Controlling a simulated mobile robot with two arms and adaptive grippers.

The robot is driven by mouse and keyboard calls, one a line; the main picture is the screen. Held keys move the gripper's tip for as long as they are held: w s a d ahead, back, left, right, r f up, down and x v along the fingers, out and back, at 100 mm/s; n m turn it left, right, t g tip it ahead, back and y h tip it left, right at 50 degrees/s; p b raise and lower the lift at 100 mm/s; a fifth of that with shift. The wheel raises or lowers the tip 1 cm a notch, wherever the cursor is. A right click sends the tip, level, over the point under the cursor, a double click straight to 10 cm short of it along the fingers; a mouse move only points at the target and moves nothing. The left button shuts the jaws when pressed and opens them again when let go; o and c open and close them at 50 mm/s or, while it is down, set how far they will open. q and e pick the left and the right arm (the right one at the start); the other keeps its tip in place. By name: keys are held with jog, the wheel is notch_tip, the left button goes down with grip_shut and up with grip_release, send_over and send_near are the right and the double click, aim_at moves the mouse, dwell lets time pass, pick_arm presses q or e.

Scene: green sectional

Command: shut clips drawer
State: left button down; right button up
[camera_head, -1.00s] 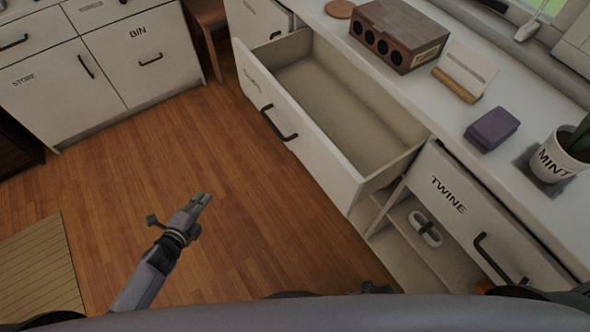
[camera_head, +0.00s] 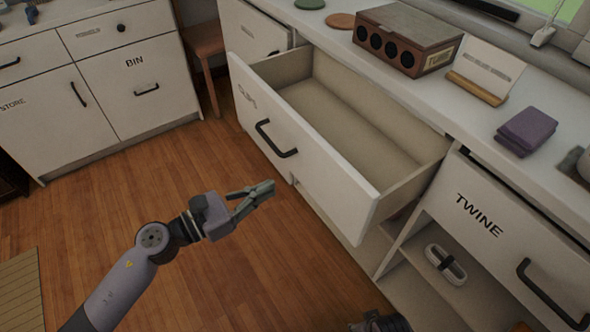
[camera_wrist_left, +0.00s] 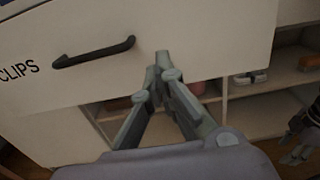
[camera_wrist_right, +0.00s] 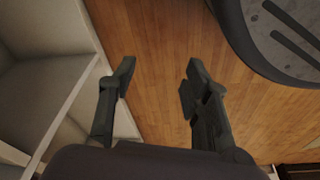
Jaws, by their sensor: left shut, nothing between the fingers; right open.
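The clips drawer (camera_head: 318,178) is pulled out from the counter and looks empty inside. Its white front carries a dark handle (camera_head: 276,139); the label CLIPS and the handle (camera_wrist_left: 94,52) show in the left wrist view. My left gripper (camera_head: 270,187) is shut and empty, in front of the drawer front and below the handle. In the left wrist view its fingertips (camera_wrist_left: 162,62) lie to the right of the handle; I cannot tell whether they touch the front. My right gripper (camera_wrist_right: 158,72) is open and empty above the wood floor, beside open shelving.
A TWINE drawer (camera_head: 490,222) is to the right, above a shelf holding a small white item (camera_head: 445,264). The counter holds a speaker-like wooden box (camera_head: 408,38), a card stand (camera_head: 484,72) and purple cloth (camera_head: 526,131). BIN cabinet (camera_head: 140,75) stands left. Floor between is clear.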

aim_at(306, 167)
pick_arm(q)
jog(key=p+x, duration=0.1)
jog(key=x, duration=0.7)
pick_arm(e)
jog(key=s+f, duration=0.1)
jog(key=f, duration=0.1)
jog(key=s+f, duration=0.1)
jog(key=f, duration=0.1)
jog(key=shift+s+d, duration=0.15)
pick_arm(q)
jog(key=shift+w+d, duration=0.1)
jog(key=shift+d, duration=0.05)
